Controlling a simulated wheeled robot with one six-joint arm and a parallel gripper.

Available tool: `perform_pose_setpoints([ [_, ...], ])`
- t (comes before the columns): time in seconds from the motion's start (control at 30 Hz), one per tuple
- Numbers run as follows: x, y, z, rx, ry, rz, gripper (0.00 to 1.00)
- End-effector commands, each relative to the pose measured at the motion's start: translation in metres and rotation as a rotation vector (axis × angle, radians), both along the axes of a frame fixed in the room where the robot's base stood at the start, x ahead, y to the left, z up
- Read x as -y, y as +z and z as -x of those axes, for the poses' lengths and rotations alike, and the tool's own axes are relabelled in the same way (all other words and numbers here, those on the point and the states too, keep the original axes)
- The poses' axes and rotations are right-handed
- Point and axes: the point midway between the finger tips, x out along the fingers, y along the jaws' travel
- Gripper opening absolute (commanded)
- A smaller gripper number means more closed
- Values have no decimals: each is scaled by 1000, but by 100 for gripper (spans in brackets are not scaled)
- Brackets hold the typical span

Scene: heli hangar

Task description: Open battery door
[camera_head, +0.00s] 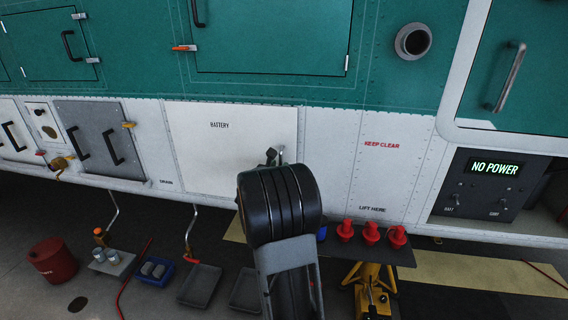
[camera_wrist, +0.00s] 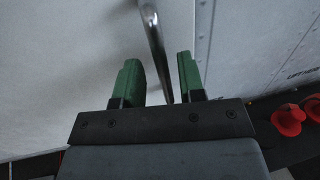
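The battery door (camera_head: 220,135) is a white panel marked BATTERY on the lower white band of the helicopter's side. It looks shut in the head view. It also shows as a pale surface in the wrist view (camera_wrist: 60,70). A dark metal handle (camera_wrist: 156,45) near the door's right edge runs down between the two green fingers of my gripper (camera_wrist: 160,80). The fingers are apart, with a gap seen on each side of the handle. In the head view my arm hides the handle's lower part and most of my gripper.
A NO POWER panel (camera_head: 494,168) is at the right. Red cones (camera_head: 370,233) stand on a dark surface below the hull, near a yellow jack (camera_head: 369,285). Grey trays (camera_head: 200,284), a blue bin (camera_head: 155,271) and a red can (camera_head: 52,260) are on the floor at left.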

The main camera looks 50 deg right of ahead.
Motion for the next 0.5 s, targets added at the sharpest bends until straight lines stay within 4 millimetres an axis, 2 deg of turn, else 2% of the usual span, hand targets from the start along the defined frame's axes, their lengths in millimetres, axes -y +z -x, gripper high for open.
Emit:
perform_pose_setpoints([
  [0.2,13,0,-4,0,-2,0,36],
  [0.5,15,0,-4,0,-2,0,36],
])
